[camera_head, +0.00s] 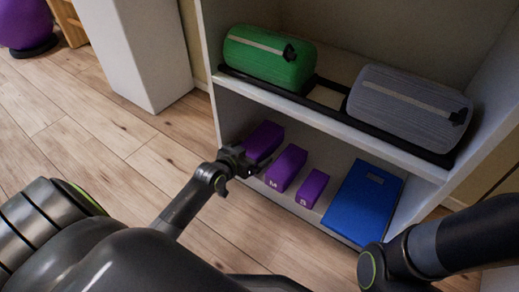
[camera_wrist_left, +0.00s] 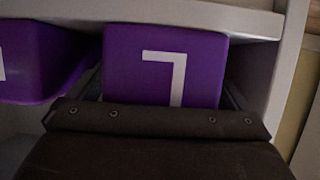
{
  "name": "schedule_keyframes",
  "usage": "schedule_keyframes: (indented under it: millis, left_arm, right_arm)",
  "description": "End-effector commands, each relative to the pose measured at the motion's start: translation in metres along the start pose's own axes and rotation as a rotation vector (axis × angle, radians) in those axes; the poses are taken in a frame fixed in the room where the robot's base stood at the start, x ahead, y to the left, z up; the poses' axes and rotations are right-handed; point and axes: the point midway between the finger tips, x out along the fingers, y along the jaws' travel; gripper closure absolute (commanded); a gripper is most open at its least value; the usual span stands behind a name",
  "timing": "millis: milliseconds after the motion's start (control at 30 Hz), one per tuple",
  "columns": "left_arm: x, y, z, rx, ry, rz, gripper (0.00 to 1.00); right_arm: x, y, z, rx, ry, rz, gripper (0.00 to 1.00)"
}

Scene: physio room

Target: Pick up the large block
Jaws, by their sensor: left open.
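The large purple block (camera_head: 263,140) lies at the left end of the lower shelf. In the left wrist view the large block (camera_wrist_left: 150,70) is straight ahead, with a white letter L that appears upside down. My left gripper (camera_head: 248,160) is at the front of this block. In the left wrist view the open fingers of my left gripper (camera_wrist_left: 165,95) show partly, one on each side of the block. Their tips are hidden, and I cannot tell whether they touch it. My right arm comes in at the lower right; its gripper is out of view.
The purple M block (camera_head: 286,168) and S block (camera_head: 312,188) lie to the right, then a blue flat item (camera_head: 362,203). The upper shelf holds a green roll (camera_head: 268,58) and a grey roll (camera_head: 408,108) close above. A white side panel (camera_head: 208,60) bounds the left.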

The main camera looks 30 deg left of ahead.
Motion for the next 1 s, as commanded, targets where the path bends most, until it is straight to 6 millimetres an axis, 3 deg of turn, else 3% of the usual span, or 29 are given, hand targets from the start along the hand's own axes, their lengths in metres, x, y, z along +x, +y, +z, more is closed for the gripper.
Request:
schedule_keyframes:
  millis: [167,567,1000]
  left_arm:
    - [0.000,0.000,-0.001,0.000,0.000,0.000,0.02]
    - [0.000,0.000,0.000,0.000,0.000,0.000,0.53]
    - [-0.004,0.000,-0.010,0.001,0.002,0.000,0.54]
  right_arm:
    - [0.002,-0.001,-0.001,0.002,0.006,-0.004,0.70]
    - [0.001,-0.001,-0.001,0.001,0.006,-0.008,0.70]
    - [0.006,0.000,0.005,-0.008,-0.008,-0.006,0.70]
